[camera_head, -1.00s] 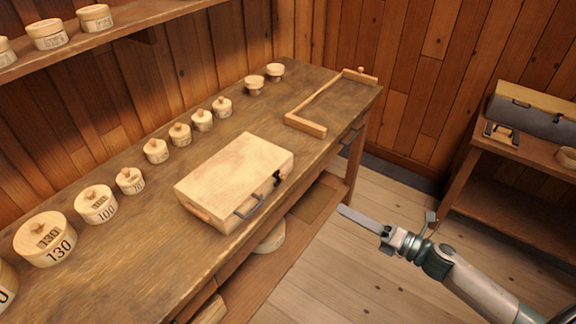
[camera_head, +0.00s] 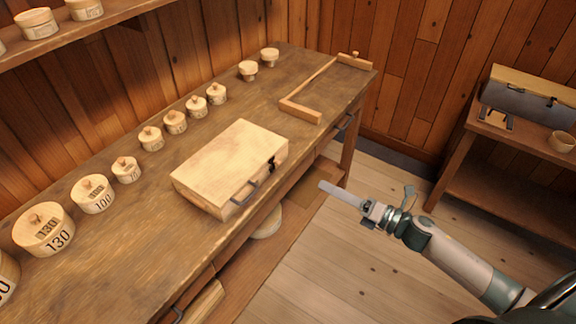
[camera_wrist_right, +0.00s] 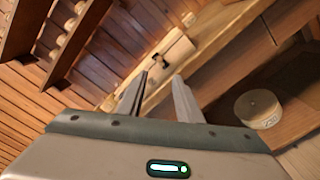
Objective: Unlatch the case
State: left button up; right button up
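The case (camera_head: 228,164) is a pale wooden box lying flat and closed on the workbench, near its front edge. Its front side has a grey handle (camera_head: 246,194) and a small dark latch (camera_head: 278,160); whether the latch is fastened is too small to tell. My right gripper (camera_head: 323,186) is in front of the bench, to the right of the case and apart from it. In the right wrist view its two fingers (camera_wrist_right: 161,76) stand apart with nothing between them, and the case (camera_wrist_right: 177,54) shows beyond them. My left gripper is not in view.
The workbench (camera_head: 120,235) carries a row of lidded round wooden boxes (camera_head: 93,194) behind the case and a wooden frame-like tool (camera_head: 300,110) at the far end. A round box (camera_wrist_right: 260,109) sits on the lower shelf. A side table (camera_head: 510,140) stands at right. Floor between is clear.

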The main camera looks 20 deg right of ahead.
aim_at(281, 164)
jog(key=p+x, duration=0.4)
jog(key=x, duration=0.9)
jog(key=shift+r, duration=0.1)
jog(key=shift+w+a, duration=0.35)
jog(key=shift+w, duration=0.1)
jog(key=shift+c, duration=0.3)
grip_shut()
